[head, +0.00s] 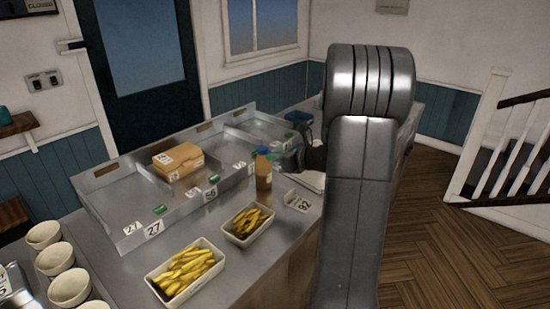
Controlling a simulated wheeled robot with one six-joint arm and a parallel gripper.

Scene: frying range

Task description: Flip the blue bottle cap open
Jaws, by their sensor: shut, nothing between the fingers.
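A small brown bottle (264,178) stands upright on the steel counter, left of my arm. A small patch of blue, which looks like its cap (262,151), shows at its top; it is too small to tell whether the cap is open or shut. My gripper (279,158) is just right of the bottle's top, close to the cap. It is shut with nothing held. I cannot tell whether it touches the cap. My own arm covers the area right of the gripper.
Two white trays of yellow fries (187,271) and (248,224) stand on the counter in front. A raised metal rack (120,200) with a brown box (178,160) is behind, to the left. White bowls (69,288) are at the lower left.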

